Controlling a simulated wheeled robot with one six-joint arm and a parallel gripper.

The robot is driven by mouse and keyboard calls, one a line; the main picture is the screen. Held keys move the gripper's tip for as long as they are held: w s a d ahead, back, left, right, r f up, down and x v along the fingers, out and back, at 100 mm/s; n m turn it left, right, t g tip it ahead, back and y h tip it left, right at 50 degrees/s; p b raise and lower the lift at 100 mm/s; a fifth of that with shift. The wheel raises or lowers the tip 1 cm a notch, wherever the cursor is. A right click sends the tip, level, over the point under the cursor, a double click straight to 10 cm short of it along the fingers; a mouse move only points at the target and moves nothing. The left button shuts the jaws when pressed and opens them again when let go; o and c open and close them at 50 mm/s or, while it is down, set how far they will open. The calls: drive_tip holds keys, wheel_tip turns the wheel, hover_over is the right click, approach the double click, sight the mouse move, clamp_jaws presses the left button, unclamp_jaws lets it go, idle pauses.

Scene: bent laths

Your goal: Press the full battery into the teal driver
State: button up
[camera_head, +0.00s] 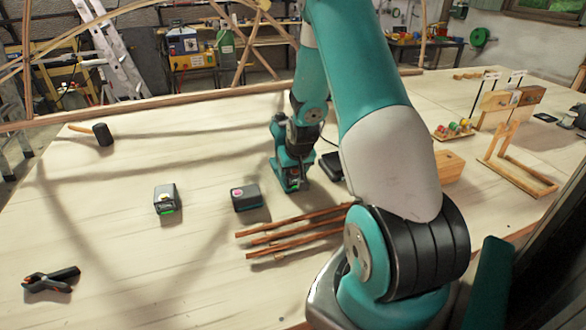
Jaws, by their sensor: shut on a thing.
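The teal driver (291,182) is upright low over the middle of the table, with its wider foot at the bottom. My gripper (293,150) is shut on it from above; the fingers are small and partly hidden, and I cannot tell whether the driver's foot touches the table. A dark battery (165,198) with a green light at its front end lies on the table to the left. A second dark battery (246,197) with a pink-red mark on top lies between that one and the driver.
Several brown laths (290,235) lie in front of the driver. A black box (332,165) is just right of it, partly behind my arm. A mallet (102,134) and a black clamp (50,279) lie at left. Wooden stands (520,170) are at right.

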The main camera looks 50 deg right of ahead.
drive_tip(key=shift+f, duration=0.3)
drive_tip(key=o, duration=1.2)
drive_tip(key=shift+r+p, duration=2.45)
drive_tip(key=shift+r, duration=1.15)
